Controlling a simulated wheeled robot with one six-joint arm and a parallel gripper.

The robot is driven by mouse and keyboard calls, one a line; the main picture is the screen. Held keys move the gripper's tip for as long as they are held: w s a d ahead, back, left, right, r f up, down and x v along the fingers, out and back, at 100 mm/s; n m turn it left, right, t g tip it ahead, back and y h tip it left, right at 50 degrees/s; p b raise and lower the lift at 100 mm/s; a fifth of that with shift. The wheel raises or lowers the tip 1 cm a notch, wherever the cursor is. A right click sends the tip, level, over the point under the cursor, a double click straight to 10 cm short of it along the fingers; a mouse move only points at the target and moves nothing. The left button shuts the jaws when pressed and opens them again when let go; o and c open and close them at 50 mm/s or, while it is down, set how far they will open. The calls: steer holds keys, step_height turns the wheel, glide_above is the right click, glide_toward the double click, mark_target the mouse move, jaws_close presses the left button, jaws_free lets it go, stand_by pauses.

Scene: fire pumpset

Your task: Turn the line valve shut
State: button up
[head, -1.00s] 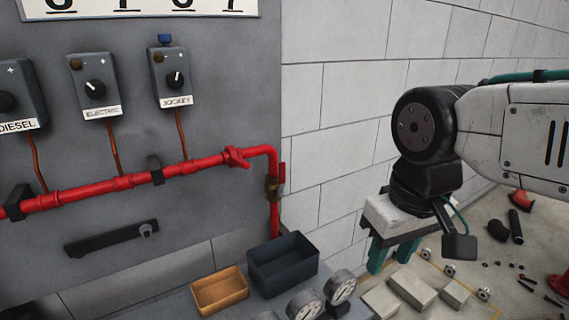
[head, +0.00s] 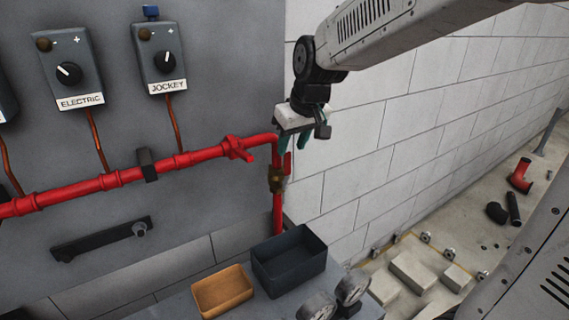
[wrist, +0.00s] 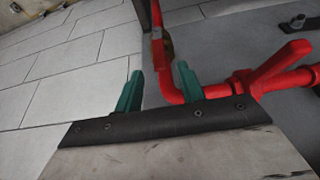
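A red pipe (head: 110,180) runs along the grey panel and bends down at its right end. A brass valve body (head: 276,180) with a red lever (head: 287,164) sits on the vertical part. A red handle (head: 238,148) sits on the horizontal part, left of the bend; it also shows in the wrist view (wrist: 283,62). I cannot tell which of these is the line valve. My gripper (head: 294,141) hangs by the bend, its teal fingers just above the red lever in the picture. In the wrist view the fingers (wrist: 158,88) are apart with nothing between them.
Control boxes labelled ELECTRIC (head: 68,68) and JOCKEY (head: 160,58) are on the panel. A dark bin (head: 290,270), an orange tray (head: 223,291) and gauges (head: 352,287) stand below. A white block wall (head: 400,140) is close on the right.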

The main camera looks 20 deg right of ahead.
mark_target(288, 156)
steer(key=x, duration=0.7)
steer(key=shift+w+f, duration=0.15)
steer(key=shift+f, duration=0.15)
jaws_close()
